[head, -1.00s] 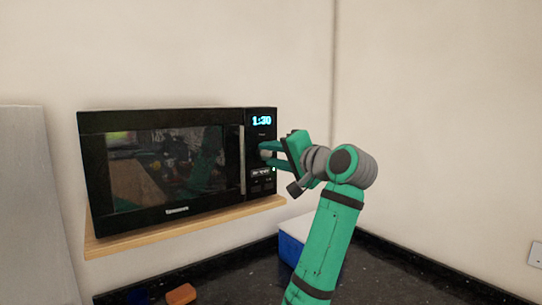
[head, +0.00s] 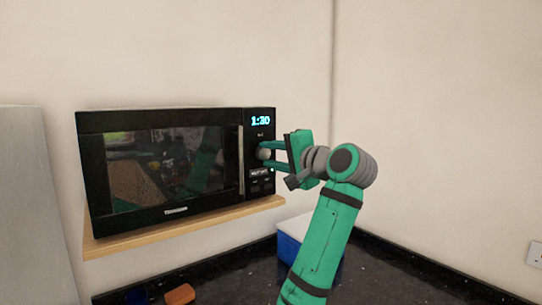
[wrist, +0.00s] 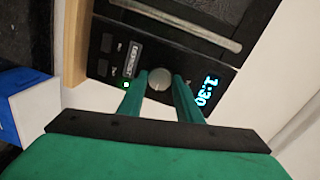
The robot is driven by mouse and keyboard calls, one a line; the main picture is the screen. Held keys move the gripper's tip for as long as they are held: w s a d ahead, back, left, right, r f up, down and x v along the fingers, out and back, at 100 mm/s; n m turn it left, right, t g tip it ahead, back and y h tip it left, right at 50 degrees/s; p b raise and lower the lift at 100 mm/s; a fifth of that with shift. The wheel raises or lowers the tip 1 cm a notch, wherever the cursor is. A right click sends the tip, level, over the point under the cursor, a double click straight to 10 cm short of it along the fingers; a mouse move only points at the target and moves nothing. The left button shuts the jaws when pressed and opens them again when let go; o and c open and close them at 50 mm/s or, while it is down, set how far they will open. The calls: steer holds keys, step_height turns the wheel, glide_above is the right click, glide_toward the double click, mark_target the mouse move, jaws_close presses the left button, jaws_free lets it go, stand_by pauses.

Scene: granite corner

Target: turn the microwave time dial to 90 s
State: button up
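The round grey time dial (head: 264,154) sits below the display on the control panel. In the wrist view the dial (wrist: 159,79) lies between my two green fingertips, with a narrow gap showing on each side. My gripper (head: 273,155) is open in front of the panel, its fingers above and below the dial in the head view. It holds nothing. How far the tips stand from the panel is hard to tell.
The wooden shelf (head: 190,224) juts out under the microwave. A blue and white box (head: 290,249) stands on the dark counter below, partly behind my arm. An orange block (head: 180,294) lies at the front left. Free wall is to the right.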

steer(key=o, duration=0.4)
steer(key=shift+c, duration=0.2)
steer(key=shift+s+d, duration=0.1)
steer(key=v, duration=1)
steer(key=shift+s, duration=0.2)
